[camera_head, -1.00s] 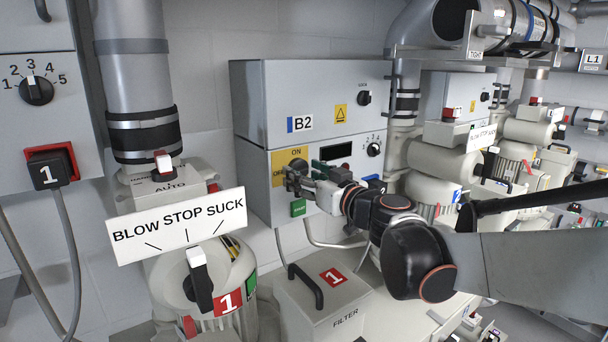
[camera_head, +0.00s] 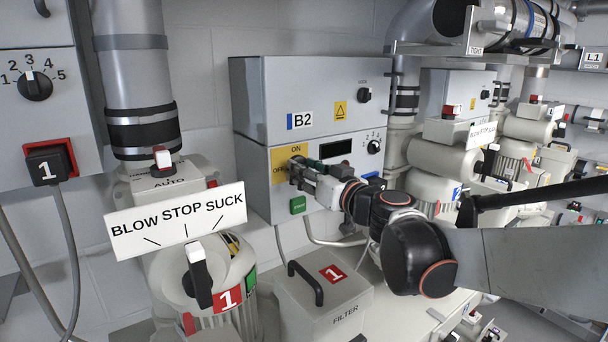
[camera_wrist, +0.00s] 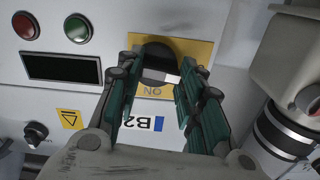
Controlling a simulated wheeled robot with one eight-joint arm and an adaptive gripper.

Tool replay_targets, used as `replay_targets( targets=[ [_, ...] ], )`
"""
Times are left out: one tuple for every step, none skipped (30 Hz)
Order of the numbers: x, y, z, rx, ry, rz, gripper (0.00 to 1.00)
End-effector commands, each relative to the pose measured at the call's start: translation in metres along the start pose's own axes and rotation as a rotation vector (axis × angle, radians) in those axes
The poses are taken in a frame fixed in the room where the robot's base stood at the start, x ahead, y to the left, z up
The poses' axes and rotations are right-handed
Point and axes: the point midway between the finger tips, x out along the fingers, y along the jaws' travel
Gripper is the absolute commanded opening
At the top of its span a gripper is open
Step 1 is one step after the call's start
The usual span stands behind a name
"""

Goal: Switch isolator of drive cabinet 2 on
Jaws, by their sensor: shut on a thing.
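Drive cabinet B2 (camera_head: 290,90) is a light grey box on the wall, seen in the middle of the head view. Its isolator is a dark round rotary knob (camera_wrist: 158,52) on a yellow plate (camera_head: 282,155) marked ON and OFF. The wrist view shows the plate (camera_wrist: 196,50) upside down, with a white mark on the knob toward the ON text. My gripper (camera_head: 298,170) is at the isolator, its green-padded fingers (camera_wrist: 155,85) on either side of the knob and shut on it. The fingers partly hide the knob and the OFF text.
A green START button (camera_head: 298,205), a dark display (camera_head: 335,149) and a small dial (camera_head: 374,149) are near my gripper on the cabinet. A filter box (camera_head: 325,305) stands below. The BLOW STOP SUCK sign (camera_head: 178,222) is at left.

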Motion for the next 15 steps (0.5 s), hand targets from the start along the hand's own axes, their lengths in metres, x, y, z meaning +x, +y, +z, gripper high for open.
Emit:
replay_targets(
  targets=[
    [0.0002, 0.0002, 0.0006, 0.033, 0.000, 0.000, 0.11],
    [0.0002, 0.0002, 0.0005, 0.056, 0.000, 0.000, 0.11],
    [0.0001, 0.0002, 0.0004, 0.089, 0.000, 0.000, 0.11],
    [0.0001, 0.0003, 0.0004, 0.114, 0.000, 0.000, 0.11],
    [0.0001, 0.0003, 0.0003, 0.141, 0.000, 0.000, 0.11],
    [0.0002, 0.0004, 0.0002, 0.178, 0.000, 0.000, 0.11],
    [0.0002, 0.0004, 0.0000, 0.206, 0.000, 0.000, 0.11],
    [0.0003, 0.0005, -0.0002, 0.234, 0.000, 0.000, 0.11],
    [0.0004, 0.0006, -0.0006, 0.273, 0.000, 0.000, 0.11],
    [0.0004, 0.0007, -0.0008, 0.302, 0.000, 0.000, 0.11],
    [0.0004, 0.0007, -0.0010, 0.330, 0.000, 0.000, 0.11],
    [0.0003, 0.0008, -0.0011, 0.369, 0.000, 0.000, 0.11],
    [0.0003, 0.0008, -0.0013, 0.397, 0.000, 0.000, 0.11],
    [0.0003, 0.0009, -0.0014, 0.426, 0.000, 0.000, 0.11],
    [0.0002, 0.0010, -0.0017, 0.464, 0.000, 0.000, 0.11]
  ],
)
